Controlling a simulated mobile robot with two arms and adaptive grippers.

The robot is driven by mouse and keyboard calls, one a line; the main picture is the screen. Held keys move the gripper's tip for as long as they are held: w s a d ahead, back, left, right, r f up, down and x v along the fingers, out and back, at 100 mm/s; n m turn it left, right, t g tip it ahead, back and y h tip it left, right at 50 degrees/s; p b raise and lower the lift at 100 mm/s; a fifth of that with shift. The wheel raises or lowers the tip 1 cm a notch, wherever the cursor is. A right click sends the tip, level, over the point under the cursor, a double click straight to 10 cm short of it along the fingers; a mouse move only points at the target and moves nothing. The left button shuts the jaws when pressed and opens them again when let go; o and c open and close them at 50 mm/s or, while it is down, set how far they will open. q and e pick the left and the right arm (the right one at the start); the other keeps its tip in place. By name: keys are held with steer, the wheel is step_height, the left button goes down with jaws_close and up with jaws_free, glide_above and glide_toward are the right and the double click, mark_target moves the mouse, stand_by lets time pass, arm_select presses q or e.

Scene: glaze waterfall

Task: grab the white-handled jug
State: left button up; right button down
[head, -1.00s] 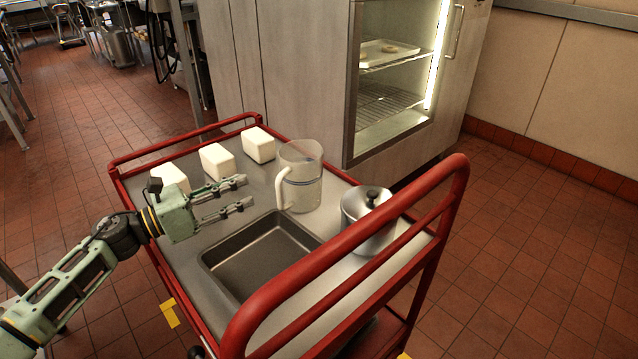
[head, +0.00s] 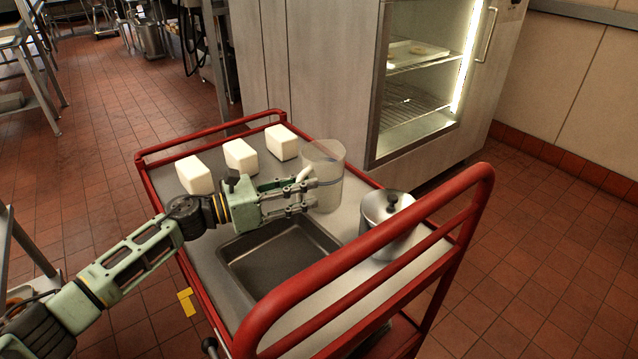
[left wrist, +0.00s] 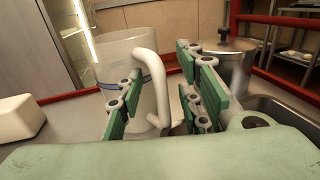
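The clear jug (head: 328,183) stands upright on the cart top, with a blue band and a white handle. In the left wrist view the jug (left wrist: 117,72) is ahead and left, and its white handle (left wrist: 152,80) lies between my left gripper's fingers. My left gripper (head: 306,194) is open at the jug's handle side; its fingers partly cover the handle in the head view. From the left wrist view I cannot tell whether the fingers touch the handle. My right gripper is not in view.
The red-railed cart (head: 150,157) also holds several white blocks (head: 240,156), a dark rectangular pan (head: 255,262) and a lidded metal pot (head: 384,222) near the jug. A tall cabinet (head: 315,75) with a lit glass door stands behind the cart.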

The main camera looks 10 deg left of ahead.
arm_select(q)
jaws_close()
steer(key=shift+r, duration=0.1)
stand_by(0.5)
